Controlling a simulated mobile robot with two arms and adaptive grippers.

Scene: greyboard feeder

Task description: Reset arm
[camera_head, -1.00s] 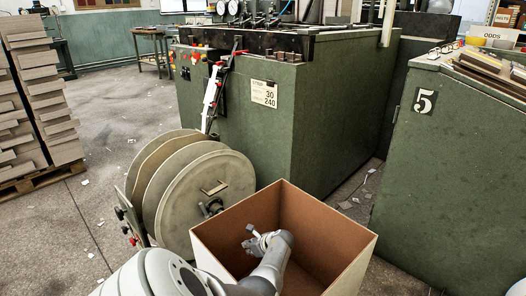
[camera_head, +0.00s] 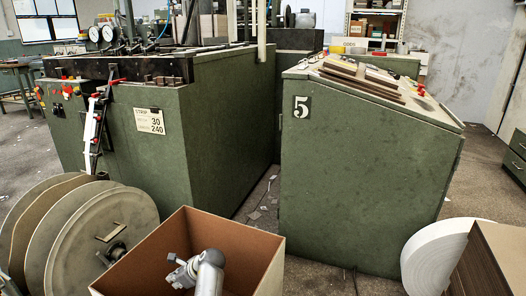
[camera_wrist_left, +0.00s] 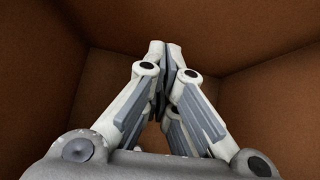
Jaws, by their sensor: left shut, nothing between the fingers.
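My left gripper (camera_head: 183,272) is down inside an open cardboard box (camera_head: 262,243), below the rim. In the left wrist view the left gripper (camera_wrist_left: 165,48) has its fingertips together with nothing between them. Brown box walls (camera_wrist_left: 262,95) surround it there, and the part of the floor that shows looks empty. My right gripper is in neither view.
A reel of large grey discs (camera_head: 95,240) stands left of the box. Behind it are a green machine (camera_head: 120,165) and a green cabinet marked 5 (camera_head: 365,175). A white roll (camera_head: 437,255) and brown board stack (camera_head: 495,262) stand at right. A narrow floor gap separates machine and cabinet.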

